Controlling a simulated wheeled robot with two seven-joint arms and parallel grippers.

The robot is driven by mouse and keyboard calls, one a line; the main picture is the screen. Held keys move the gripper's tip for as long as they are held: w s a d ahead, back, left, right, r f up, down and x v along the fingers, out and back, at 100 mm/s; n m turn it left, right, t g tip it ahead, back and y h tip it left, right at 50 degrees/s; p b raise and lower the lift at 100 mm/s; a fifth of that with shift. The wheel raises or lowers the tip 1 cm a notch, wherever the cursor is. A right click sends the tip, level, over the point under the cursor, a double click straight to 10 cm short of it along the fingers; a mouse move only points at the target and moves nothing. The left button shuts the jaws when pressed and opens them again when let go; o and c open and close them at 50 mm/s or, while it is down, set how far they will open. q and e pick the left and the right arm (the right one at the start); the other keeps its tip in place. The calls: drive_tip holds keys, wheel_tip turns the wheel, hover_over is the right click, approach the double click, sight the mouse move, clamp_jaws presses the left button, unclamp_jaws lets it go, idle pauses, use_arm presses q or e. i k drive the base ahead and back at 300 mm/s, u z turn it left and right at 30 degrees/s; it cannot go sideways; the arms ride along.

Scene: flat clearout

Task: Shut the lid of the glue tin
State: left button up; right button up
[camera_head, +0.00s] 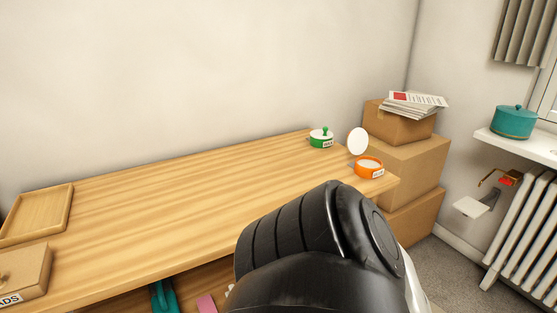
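A small round orange tin (368,170) stands near the right end of the wooden table. Its round white-faced lid (358,141) stands up open at its back left. A small label is on its front, too small to read surely. A green tin (321,139) with a white top and a green knob stands further back to the left, with its lid on; its label is also too small to read. I cannot tell by label which is the glue tin. Neither gripper shows; a black link of my own arm fills the lower middle, in front of the table.
The wooden table (180,210) is clear in the middle. A wooden tray (68,212) and a labelled cardboard box (30,275) are at its left. Stacked cartons (408,160) with papers (413,104) stand beyond its right end. A teal pot (514,122) sits on the windowsill above a radiator (530,225).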

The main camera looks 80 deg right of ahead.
sight(357, 140)
drive_tip(key=u, duration=5.3)
drive_tip(key=k, duration=1.3)
drive_tip(key=u, duration=1.95)
